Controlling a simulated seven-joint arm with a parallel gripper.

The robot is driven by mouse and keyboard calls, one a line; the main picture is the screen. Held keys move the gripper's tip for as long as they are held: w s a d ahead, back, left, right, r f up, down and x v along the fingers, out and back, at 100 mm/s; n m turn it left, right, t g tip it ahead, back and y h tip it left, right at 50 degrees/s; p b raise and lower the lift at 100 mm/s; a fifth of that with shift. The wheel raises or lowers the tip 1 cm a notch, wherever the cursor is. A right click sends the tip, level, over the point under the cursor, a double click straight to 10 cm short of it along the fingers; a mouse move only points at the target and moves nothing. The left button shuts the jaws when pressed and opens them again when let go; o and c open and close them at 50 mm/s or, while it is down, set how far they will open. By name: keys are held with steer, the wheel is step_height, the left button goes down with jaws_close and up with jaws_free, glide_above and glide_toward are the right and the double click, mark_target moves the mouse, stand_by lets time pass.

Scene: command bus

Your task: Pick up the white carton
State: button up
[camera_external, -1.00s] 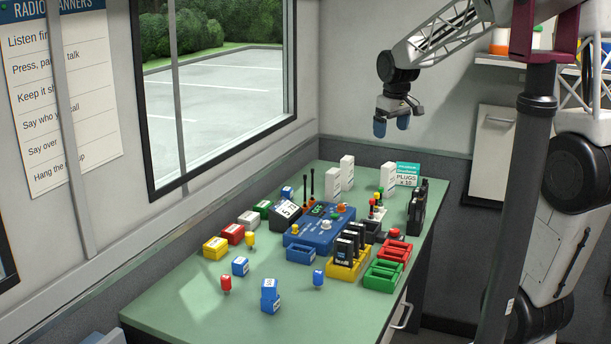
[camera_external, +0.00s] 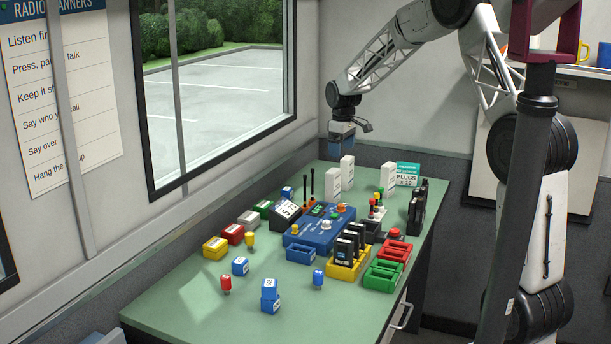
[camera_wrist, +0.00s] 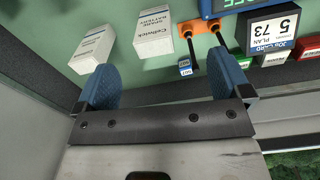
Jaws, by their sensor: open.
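Several white cartons stand upright at the back of the green table: one (camera_external: 333,181) at the left, a second (camera_external: 347,168) close behind it, and a third (camera_external: 388,176) farther right. My gripper (camera_external: 341,152) hangs above the first two, with its blue fingers pointing down. In the wrist view my gripper (camera_wrist: 163,80) is open and empty, its fingers wide apart. There, one white carton marked as a battery (camera_wrist: 155,32) shows beyond the gap between the fingers, and another (camera_wrist: 92,50) beyond the left finger. Neither is touched.
Two dark antennas in an orange holder (camera_wrist: 198,27) stand close to the nearer carton. The wall and window are close behind. A plugs sign (camera_external: 407,175) stands at the right.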

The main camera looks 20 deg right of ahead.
mark_target(333, 171)
steer(key=shift+n, duration=0.3)
steer(key=w+f, duration=0.2)
steer(key=w+a+f, duration=0.1)
steer(key=w+f, duration=0.1)
steer(key=shift+f, duration=1.25)
steer(key=shift+w+f, duration=0.1)
steer(key=shift+f, duration=2.45)
steer(key=c, duration=1.1)
steer(key=shift+o, duration=0.2)
